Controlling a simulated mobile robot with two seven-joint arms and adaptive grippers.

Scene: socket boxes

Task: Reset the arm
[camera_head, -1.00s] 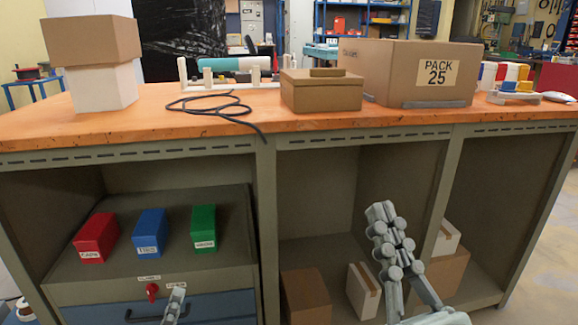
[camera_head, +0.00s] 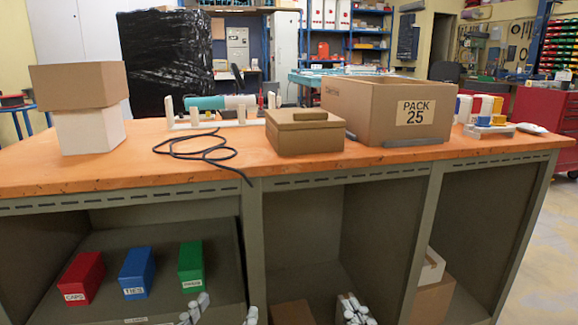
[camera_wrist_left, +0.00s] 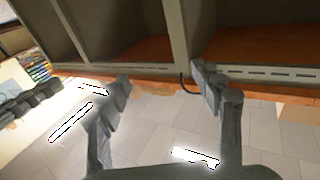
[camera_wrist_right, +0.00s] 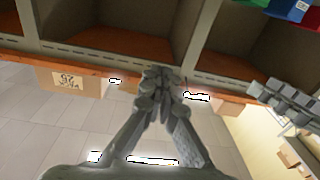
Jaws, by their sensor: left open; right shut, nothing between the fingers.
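My left gripper (camera_head: 222,311) is at the bottom edge of the head view, below the coloured boxes, with its two fingers apart and nothing between them. It also shows open in the left wrist view (camera_wrist_left: 165,88). My right gripper (camera_head: 354,309) is at the bottom edge, in front of the middle bay, with fingers together and empty. The right wrist view shows its closed fingertips (camera_wrist_right: 160,80) and part of my left gripper at the right. Red (camera_head: 82,278), blue (camera_head: 137,272) and green (camera_head: 191,267) boxes stand on the left shelf, clear of both grippers.
The orange workbench (camera_head: 240,183) carries a PACK 25 carton (camera_head: 370,112), a lidded brown box (camera_head: 305,135), a black cable (camera_head: 190,152) and stacked boxes (camera_head: 85,132). A brown box (camera_head: 292,313) and cartons (camera_head: 432,295) sit in the lower bays. Open floor lies in front.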

